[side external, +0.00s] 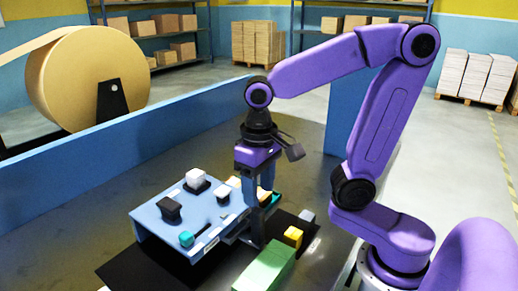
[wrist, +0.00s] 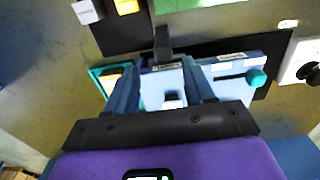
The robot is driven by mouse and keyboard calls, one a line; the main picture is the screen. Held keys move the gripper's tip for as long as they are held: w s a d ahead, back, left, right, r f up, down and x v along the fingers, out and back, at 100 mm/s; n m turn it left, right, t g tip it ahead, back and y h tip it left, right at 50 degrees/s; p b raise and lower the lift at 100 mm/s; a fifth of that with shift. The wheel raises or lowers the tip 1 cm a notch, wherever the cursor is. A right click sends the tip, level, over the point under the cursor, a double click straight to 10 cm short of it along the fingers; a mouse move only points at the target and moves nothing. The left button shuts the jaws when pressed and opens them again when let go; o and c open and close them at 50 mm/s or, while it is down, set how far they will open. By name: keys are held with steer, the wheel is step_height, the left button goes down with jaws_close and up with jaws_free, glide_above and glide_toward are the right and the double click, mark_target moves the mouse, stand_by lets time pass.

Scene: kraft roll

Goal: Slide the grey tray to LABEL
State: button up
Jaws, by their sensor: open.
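My gripper (side external: 256,240) points down at the right end of a pale blue bench unit (side external: 172,213). In the wrist view my gripper (wrist: 162,64) is open, its two fingers apart. A dark grey handle-like piece (wrist: 162,42) shows between and beyond the fingertips; I cannot tell whether they touch it. Pale label strips (wrist: 230,57) sit on the unit's edge, their lettering too small to read. A teal knob (wrist: 256,77) sits at a dark slot; it also shows in the side view (side external: 187,239). I cannot clearly pick out a grey tray; my gripper hides part of the unit.
A teal-rimmed tray (wrist: 95,72) lies beside the unit. White and black blocks stand on the unit. A blue wall (side external: 110,155) runs behind.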

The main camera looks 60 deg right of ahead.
step_height(320, 180, up, 9)
stand_by(0.3)
steer(key=s+d+f+n, duration=0.3)
steer(key=s+f+n, duration=0.9)
steer(key=s+f, duration=0.1)
steer(key=shift+f+n, duration=0.3)
steer(key=shift+f, duration=0.05)
